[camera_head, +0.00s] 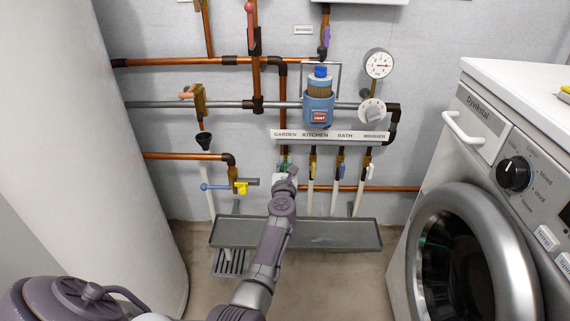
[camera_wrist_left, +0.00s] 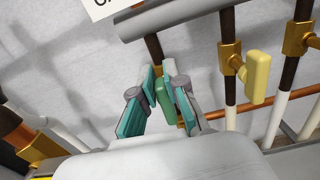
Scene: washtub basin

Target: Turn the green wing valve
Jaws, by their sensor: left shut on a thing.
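The green wing valve (camera_wrist_left: 164,99) sits on the leftmost drop pipe, under the GARDEN end of the label strip. In the left wrist view it lies between the two fingers of my left gripper (camera_wrist_left: 166,95), which is shut on it. In the head view my left gripper (camera_head: 285,174) reaches up to that pipe and hides nearly all of the valve. My right gripper is not in view.
A yellow-handled valve (camera_wrist_left: 258,78) stands close on the right, on the neighbouring pipe. A blue valve (camera_head: 341,171) and a white one (camera_head: 370,172) follow. A grey trough (camera_head: 360,236) lies below, and a washing machine (camera_head: 440,180) stands at right.

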